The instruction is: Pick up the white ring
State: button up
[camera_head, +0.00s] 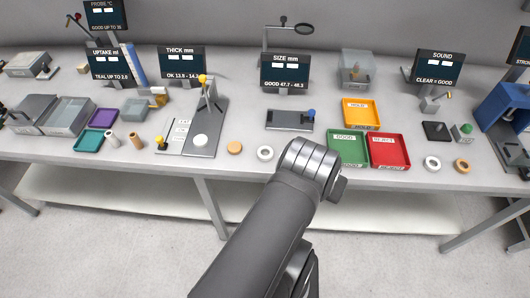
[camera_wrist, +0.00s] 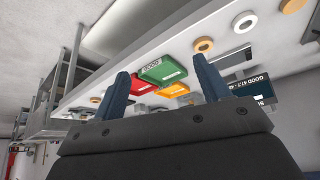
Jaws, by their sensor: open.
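One white ring (camera_head: 265,153) lies flat near the bench's front edge, left of my arm in the head view. It also shows in the wrist view (camera_wrist: 243,14), at the upper right, beyond my right finger. A second white ring (camera_head: 432,169) lies at the right of the bench, beside an orange ring (camera_head: 462,172). My gripper (camera_wrist: 160,66) is open, with its two blue fingers wide apart and nothing between them up close. It is away from the rings. In the head view my own arm hides the fingers.
A tan ring (camera_wrist: 196,46) lies near the white ring in the wrist view. A tan disc (camera_head: 235,148) lies left of it in the head view. Green (camera_head: 335,160), red (camera_head: 376,160) and orange (camera_head: 374,126) trays stand to the right. The size display (camera_head: 285,72) stands behind.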

notch_tip(320, 180, up, 2)
jog(key=w+d+n+g+y, duration=0.1)
jog(key=w+n+g+y, duration=0.15)
jog(key=n+g, duration=0.35)
jog(key=m+t, duration=0.1)
jog(key=m, duration=1.3)
send_over(265, 155)
jog(key=f, duration=0.9)
jog(key=shift+s+a+f, duration=0.2)
jog(key=shift+s+f, duration=0.1)
jog(key=shift+s, duration=0.05)
jog(key=shift+w+d+f, duration=0.15)
jog(key=shift+f, duration=1.2)
jog(key=shift+w+d+f, duration=0.1)
jog(key=shift+w+f, duration=0.05)
jog(key=shift+f, duration=1.15)
